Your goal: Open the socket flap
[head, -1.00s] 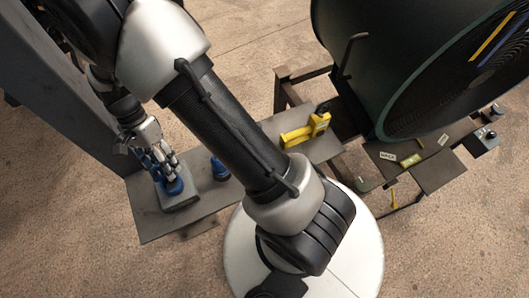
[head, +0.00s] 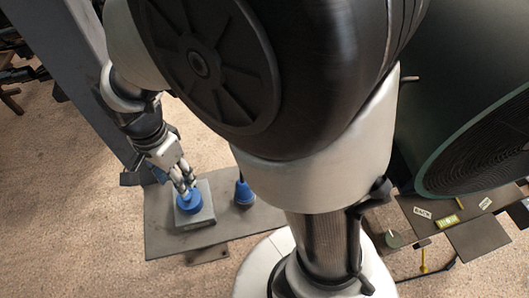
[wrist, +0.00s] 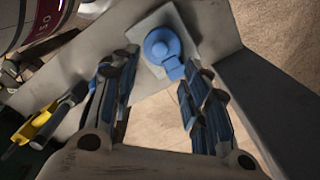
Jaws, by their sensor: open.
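The blue round socket flap (head: 190,203) sits on top of a grey socket box (head: 202,217) on the left of the metal shelf. In the wrist view the flap (wrist: 161,46) is a blue disc with a small tab pointing down toward the space between my fingers. It appears to lie over the socket; I cannot see its hinge clearly. My gripper (head: 184,188) points down close above the flap. In the wrist view my gripper (wrist: 160,80) has its fingers spread and nothing between them. I cannot tell whether a finger touches the tab.
A blue plug (head: 243,193) stands on the shelf (head: 165,240) right of the box. A grey post (head: 75,70) rises at left. A large dark green drum (head: 440,120) is at right. A yellow object (wrist: 35,124) shows at the wrist view's left.

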